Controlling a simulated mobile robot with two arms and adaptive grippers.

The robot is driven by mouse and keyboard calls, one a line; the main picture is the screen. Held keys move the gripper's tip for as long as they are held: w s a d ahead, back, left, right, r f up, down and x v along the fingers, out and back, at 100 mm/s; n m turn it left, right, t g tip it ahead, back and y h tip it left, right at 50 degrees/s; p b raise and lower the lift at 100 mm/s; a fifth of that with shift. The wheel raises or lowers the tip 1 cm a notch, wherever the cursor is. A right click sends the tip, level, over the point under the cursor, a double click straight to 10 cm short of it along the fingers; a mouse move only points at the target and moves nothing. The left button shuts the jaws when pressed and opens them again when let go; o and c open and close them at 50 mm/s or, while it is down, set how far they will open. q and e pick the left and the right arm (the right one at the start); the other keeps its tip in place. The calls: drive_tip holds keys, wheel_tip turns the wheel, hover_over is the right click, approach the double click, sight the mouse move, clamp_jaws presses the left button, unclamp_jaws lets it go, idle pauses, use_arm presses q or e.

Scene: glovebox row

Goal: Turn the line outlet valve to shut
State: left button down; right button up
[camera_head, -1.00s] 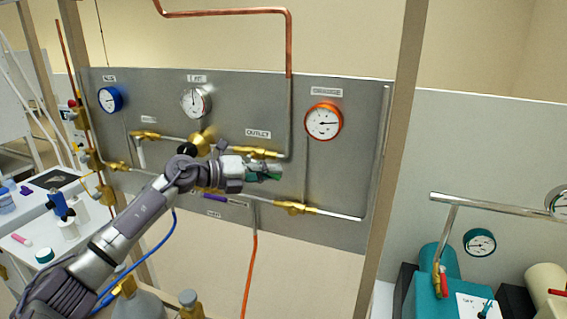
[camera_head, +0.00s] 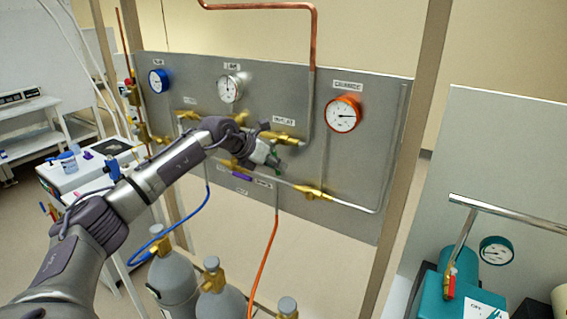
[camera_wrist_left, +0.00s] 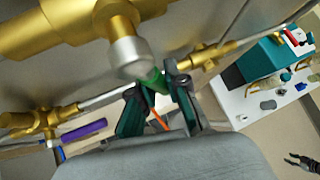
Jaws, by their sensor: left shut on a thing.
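The outlet valve (camera_head: 284,137) is a brass body on the grey panel, just below the OUTLET label (camera_head: 284,121). In the left wrist view its brass body (camera_wrist_left: 75,22), pale round cap (camera_wrist_left: 130,57) and green handle (camera_wrist_left: 155,80) show close up. My left gripper (camera_head: 272,160) is at this valve. In the left wrist view its dark fingers (camera_wrist_left: 158,95) are on either side of the green handle and shut on it. Much of the handle is hidden by the fingers. A small dark claw shape (camera_wrist_left: 303,164), likely my right gripper, shows at the lower right corner.
Below are a lower pipe with a brass valve (camera_head: 313,193) and a purple handle (camera_head: 242,177). An orange gauge (camera_head: 343,114) is to the right. Gas cylinders (camera_head: 175,275) stand beneath the panel. A post (camera_head: 400,150) and teal equipment (camera_head: 452,292) stand to the right.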

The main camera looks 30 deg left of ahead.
use_arm(q)
drive_tip(key=shift+a+y, duration=0.2)
drive_tip(key=shift+y, duration=0.1)
drive_tip(key=shift+a+m+y, duration=0.3)
drive_tip(key=shift+m+y, duration=0.1)
drive_tip(key=shift+a+f+y, duration=0.1)
drive_tip(key=shift+a+y, duration=0.1)
drive_tip(key=shift+y, duration=0.1)
use_arm(e)
drive_tip(key=shift+a, duration=0.1)
drive_tip(key=shift+d, duration=0.2)
use_arm(q)
drive_tip(key=c, duration=1.2)
unclamp_jaws()
drive_tip(key=shift+a, duration=0.1)
drive_tip(key=shift+o, duration=0.2)
drive_tip(key=v, duration=1.2)
use_arm(e)
drive_tip(key=shift+a, duration=0.1)
